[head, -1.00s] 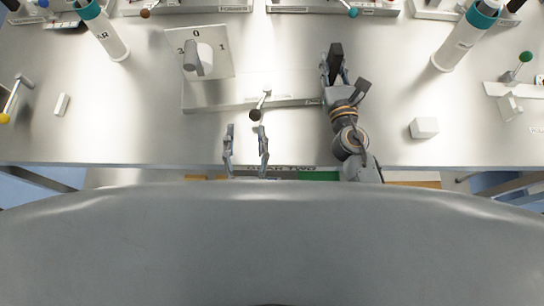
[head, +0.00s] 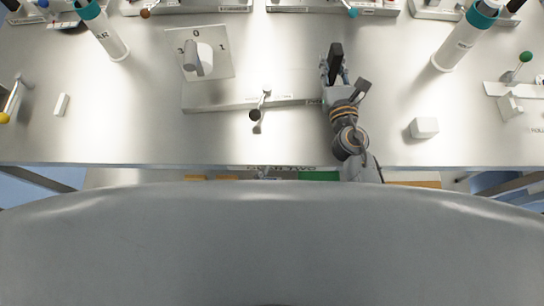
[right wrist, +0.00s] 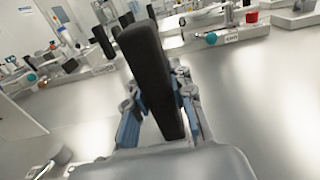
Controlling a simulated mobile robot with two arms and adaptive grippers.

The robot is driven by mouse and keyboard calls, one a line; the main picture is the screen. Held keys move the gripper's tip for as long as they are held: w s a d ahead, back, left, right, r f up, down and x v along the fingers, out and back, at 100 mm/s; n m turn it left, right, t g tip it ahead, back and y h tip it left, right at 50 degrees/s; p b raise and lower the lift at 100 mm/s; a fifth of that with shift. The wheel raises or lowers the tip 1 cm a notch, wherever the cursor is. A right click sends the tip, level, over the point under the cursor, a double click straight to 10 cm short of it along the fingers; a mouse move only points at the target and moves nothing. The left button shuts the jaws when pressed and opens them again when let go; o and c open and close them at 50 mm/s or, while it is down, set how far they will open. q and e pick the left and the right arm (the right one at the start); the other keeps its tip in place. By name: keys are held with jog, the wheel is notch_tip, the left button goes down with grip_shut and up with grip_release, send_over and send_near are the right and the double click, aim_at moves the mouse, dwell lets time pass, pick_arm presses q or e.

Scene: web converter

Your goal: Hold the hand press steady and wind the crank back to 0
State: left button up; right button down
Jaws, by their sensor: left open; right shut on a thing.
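The hand press has a long grey base bar (head: 215,107) and an upright dial plate (head: 215,68) marked with 0 at the top and other digits at the sides. A grey crank knob (head: 193,62) sits on the plate, left of its middle and below the 0. A small lever with a dark ball (head: 255,114) sticks out over the bar's front. My right gripper (head: 336,72) is shut on the upright black handle (head: 336,53) at the bar's right end; the handle (right wrist: 152,75) fills the jaws in the right wrist view. My left gripper (head: 263,174) barely shows at the table's front edge, mostly hidden.
White tubes with teal caps stand at left (head: 110,38) and right (head: 462,42). Other fixtures line the back edge.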

jog(key=shift+f+p, duration=0.3)
dwell(0.5)
jog(key=c, duration=1.2)
grip_release()
jog(key=shift+o, duration=0.7)
jog(key=shift+r, duration=0.2)
jog(key=s, duration=0.4)
jog(key=s+d, duration=0.1)
jog(key=s, duration=0.7)
jog(key=shift+d, duration=0.15)
